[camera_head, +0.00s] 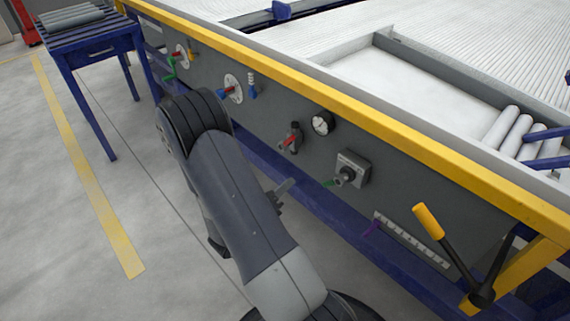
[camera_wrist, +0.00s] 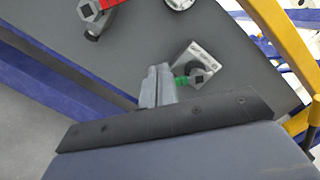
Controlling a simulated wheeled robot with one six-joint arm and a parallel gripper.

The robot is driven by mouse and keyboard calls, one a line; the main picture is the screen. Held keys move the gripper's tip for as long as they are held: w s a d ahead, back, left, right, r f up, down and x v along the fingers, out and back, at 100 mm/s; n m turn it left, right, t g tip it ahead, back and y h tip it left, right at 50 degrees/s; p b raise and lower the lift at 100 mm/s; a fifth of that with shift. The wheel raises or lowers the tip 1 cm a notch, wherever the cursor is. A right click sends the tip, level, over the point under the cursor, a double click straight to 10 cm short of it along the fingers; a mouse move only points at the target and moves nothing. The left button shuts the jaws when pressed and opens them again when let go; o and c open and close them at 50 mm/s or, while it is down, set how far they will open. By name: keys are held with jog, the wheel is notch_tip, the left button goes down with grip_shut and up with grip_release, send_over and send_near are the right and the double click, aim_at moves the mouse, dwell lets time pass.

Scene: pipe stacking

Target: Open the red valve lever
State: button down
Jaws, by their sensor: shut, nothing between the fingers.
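The red valve lever (camera_head: 289,139) is on the grey side panel of the machine, mounted on a small dark valve. In the wrist view the red lever (camera_wrist: 108,4) is at the top edge, partly cut off, with its grey valve body (camera_wrist: 90,14) beside it. My gripper (camera_head: 289,184) is in front of the panel, below the red lever and apart from it. In the wrist view my gripper (camera_wrist: 158,68) has its two fingers together with nothing between them. The fingertips appear close to the green handle (camera_wrist: 181,81) of a neighbouring switch box.
A pressure gauge (camera_head: 321,123) and the switch box (camera_head: 352,169) are right of the lever. Other coloured handles (camera_head: 232,88) are further left. A yellow-gripped lever (camera_head: 428,221) sticks out at the right. A blue roller stand (camera_head: 83,48) is at the far left; the left floor is clear.

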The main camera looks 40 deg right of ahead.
aim_at(287, 142)
jog(key=w+d+r+n+t+b, duration=0.1)
jog(key=w+d+r+t+b, duration=0.1)
jog(key=w+d, duration=0.6)
jog(key=shift+w+n+b, duration=0.15)
jog(key=shift+n+b, duration=0.15)
jog(key=shift+b, duration=0.25)
jog(key=shift+r+t+p, duration=0.1)
jog(key=shift+t+p, duration=0.2)
jog(key=shift+t, duration=0.1)
jog(key=shift+r+n+p, duration=0.15)
jog(key=shift+n+p, duration=0.25)
jog(key=shift+p, duration=0.05)
